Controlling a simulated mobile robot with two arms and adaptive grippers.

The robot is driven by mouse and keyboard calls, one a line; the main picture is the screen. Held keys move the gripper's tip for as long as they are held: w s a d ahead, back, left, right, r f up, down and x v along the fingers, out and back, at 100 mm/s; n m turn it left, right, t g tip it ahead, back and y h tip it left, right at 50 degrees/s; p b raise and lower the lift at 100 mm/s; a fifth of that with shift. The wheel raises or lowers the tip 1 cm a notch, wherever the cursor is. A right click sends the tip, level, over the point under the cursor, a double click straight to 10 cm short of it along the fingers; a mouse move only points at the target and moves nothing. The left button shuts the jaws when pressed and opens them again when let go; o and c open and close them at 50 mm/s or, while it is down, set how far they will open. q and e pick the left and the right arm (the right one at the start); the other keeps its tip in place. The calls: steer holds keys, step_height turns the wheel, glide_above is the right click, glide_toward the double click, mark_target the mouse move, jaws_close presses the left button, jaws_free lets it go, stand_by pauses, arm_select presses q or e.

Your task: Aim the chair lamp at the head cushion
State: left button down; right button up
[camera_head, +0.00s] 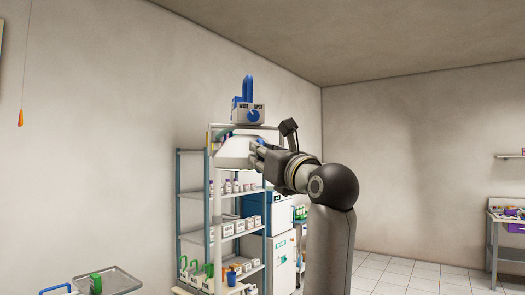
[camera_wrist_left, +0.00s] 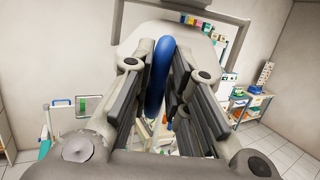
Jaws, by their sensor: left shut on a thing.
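The chair lamp's white, dome-like head (camera_head: 235,152) is in the middle of the head view, with a pale bar across its top. Its white shell (camera_wrist_left: 150,38) fills the upper part of the left wrist view, inside a grey frame. My left gripper (camera_head: 260,152) reaches it from the right. In the left wrist view my left gripper (camera_wrist_left: 160,75) is shut on a blue handle (camera_wrist_left: 158,78) between its two fingers. A box marked "WIDE SPOT" (camera_head: 246,114) with a blue knob shows above the lamp head. The head cushion and my right gripper are not in view.
A shelf rack (camera_head: 192,200) with bottles and boxes stands behind the lamp. White and blue cabinets (camera_head: 283,245) are beside it. A metal tray (camera_head: 118,280) is at the lower left. A side table (camera_head: 505,222) stands far right. The tiled floor between looks clear.

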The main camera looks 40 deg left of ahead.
arm_select(q)
steer(key=shift+r+h+p, duration=0.4)
steer(key=shift+r+p, duration=0.3)
steer(key=shift+r, duration=0.05)
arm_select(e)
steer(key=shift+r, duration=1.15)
arm_select(q)
steer(key=c, duration=1.5)
jaws_free()
steer(key=shift+s, duration=0.1)
steer(key=shift+f, duration=0.1)
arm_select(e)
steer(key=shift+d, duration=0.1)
arm_select(q)
steer(key=shift+d, duration=0.25)
steer(key=v, duration=1.1)
steer(key=shift+s+d, duration=0.1)
steer(key=shift+d, duration=0.15)
